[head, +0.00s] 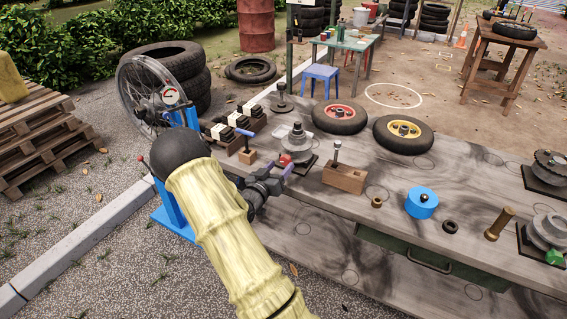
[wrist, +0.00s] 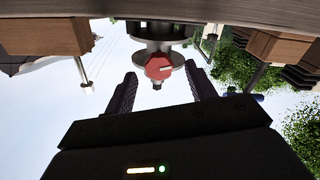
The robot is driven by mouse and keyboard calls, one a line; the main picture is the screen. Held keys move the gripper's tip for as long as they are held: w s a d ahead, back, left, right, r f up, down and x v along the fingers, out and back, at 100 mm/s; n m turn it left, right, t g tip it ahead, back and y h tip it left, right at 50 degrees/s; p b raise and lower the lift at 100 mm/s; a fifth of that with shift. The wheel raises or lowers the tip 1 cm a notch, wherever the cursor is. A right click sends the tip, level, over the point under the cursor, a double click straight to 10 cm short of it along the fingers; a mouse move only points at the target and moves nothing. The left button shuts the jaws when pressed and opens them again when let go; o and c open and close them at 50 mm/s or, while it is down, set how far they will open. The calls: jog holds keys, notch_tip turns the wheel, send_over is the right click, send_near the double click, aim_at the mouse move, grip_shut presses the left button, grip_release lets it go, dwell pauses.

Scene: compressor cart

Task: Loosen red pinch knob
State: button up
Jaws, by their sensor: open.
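The red pinch knob (head: 284,160) sits low on the side of a grey metal stepped stand (head: 297,143) on the workbench. In the wrist view, which appears upside down, the red knob (wrist: 158,68) has a pale mark on its face. My gripper (head: 286,169) reaches in from the left front, right at the knob. In the wrist view my gripper (wrist: 160,79) is open, one finger on each side of the knob, with visible gaps. Whether the knob lies fully between the fingertips or just beyond them I cannot tell.
A wooden block with an upright pin (head: 344,178) stands close to the right of the gripper. A blue-handled tool on a block (head: 246,143) stands to the left. Two small wheels (head: 340,116) lie behind. A blue cylinder (head: 421,203) is farther right on the workbench (head: 320,204).

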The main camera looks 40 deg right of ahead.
jog(key=v, duration=1.3)
jog(key=shift+a+f, duration=0.1)
jog(key=shift+f, duration=0.05)
